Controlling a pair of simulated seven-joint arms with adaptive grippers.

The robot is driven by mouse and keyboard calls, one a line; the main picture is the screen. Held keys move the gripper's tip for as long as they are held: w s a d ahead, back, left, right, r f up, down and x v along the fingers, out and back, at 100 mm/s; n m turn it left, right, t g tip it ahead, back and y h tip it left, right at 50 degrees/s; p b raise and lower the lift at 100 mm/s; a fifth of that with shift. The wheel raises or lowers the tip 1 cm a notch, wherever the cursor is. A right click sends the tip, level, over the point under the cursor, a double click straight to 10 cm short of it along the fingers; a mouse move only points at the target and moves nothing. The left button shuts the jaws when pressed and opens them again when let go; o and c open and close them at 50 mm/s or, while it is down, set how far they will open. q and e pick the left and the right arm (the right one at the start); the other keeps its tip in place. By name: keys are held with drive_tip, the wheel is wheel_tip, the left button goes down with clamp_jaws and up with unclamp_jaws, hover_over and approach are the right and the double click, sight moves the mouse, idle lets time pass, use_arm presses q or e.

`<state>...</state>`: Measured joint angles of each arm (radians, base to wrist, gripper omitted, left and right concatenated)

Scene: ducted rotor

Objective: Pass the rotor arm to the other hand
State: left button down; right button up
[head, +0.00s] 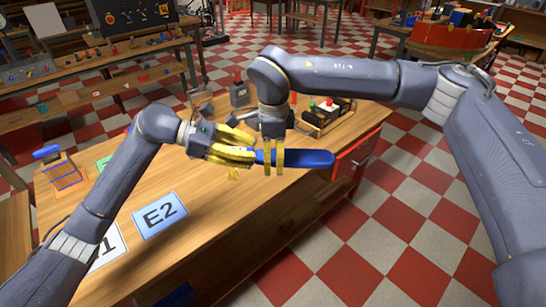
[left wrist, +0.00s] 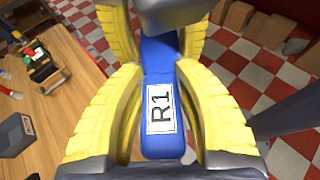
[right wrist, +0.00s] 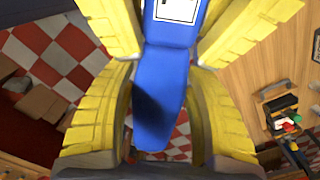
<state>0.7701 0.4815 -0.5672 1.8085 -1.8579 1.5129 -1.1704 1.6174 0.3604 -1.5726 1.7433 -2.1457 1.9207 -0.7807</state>
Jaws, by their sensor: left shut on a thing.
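The blue rotor arm (head: 312,158) is held in the air above the bench's front edge, lying roughly level. It carries a white R1 label, seen in the left wrist view (left wrist: 160,108) and partly at the top of the right wrist view (right wrist: 176,10). My left gripper (head: 252,156) is shut on its left end. My right gripper (head: 274,168) points down from above, with its fingers around the middle of the rotor arm, close beside the left fingertips. Whether the right fingers press on it I cannot tell. The right end sticks out free.
The wooden bench (head: 205,238) lies below, with an E2 card (head: 160,216) on it. A blue-topped block in a frame (head: 62,168) stands at the left. A wooden holder (head: 326,117) with coloured parts stands behind my right gripper. Checkered floor is open at the right.

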drive_tip(key=c, duration=0.6)
use_arm(q)
drive_tip(key=c, duration=0.9)
unclamp_jaws()
use_arm(e)
drive_tip(key=shift+c, duration=0.9)
use_arm(q)
drive_tip(key=shift+a, duration=0.1)
